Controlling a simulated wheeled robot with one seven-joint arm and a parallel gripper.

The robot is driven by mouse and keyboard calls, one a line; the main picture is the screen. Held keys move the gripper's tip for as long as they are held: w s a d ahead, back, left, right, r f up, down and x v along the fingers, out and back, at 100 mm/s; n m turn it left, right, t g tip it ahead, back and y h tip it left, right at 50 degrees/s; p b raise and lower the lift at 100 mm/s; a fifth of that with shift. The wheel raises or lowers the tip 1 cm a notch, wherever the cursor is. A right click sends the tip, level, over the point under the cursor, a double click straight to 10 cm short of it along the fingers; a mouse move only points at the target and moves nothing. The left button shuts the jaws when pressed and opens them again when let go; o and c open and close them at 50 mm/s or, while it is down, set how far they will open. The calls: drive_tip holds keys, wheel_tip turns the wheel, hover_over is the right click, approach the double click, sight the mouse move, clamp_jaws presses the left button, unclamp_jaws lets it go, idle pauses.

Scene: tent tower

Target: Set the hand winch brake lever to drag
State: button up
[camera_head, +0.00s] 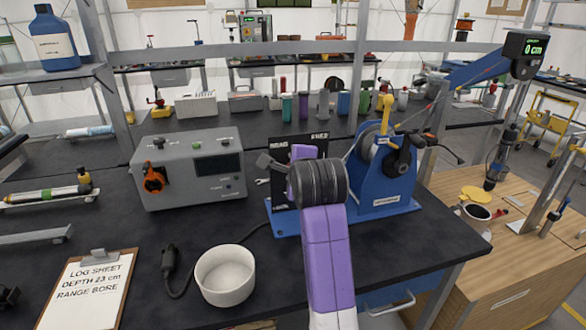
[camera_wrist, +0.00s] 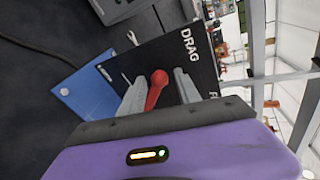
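The blue hand winch (camera_head: 372,200) stands on the dark bench right of centre in the head view, with a drum and a yellow part on top. A black label panel (camera_head: 284,222) stands on its blue base, partly hidden behind my purple arm. In the wrist view the panel (camera_wrist: 200,52) reads DRAG; other lettering is partly cut off or hidden. The red-knobbed brake lever (camera_wrist: 157,82) lies between the two grey fingers of my gripper (camera_wrist: 160,84). The fingers are apart, with a visible gap on the knob's right side. The lever's base is hidden.
A grey instrument box (camera_head: 190,170) stands left of the winch. A white bowl (camera_head: 225,275), a cable (camera_head: 178,285) and a clipboard (camera_head: 85,295) lie in front. A wooden cabinet (camera_head: 490,255) with a post stands at right. Bench surface right of my arm is clear.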

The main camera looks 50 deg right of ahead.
idle(0.3)
drive_tip(key=v, duration=0.7)
drive_tip(key=shift+s+a+r, duration=0.2)
drive_tip(key=shift+s, duration=0.1)
idle(0.4)
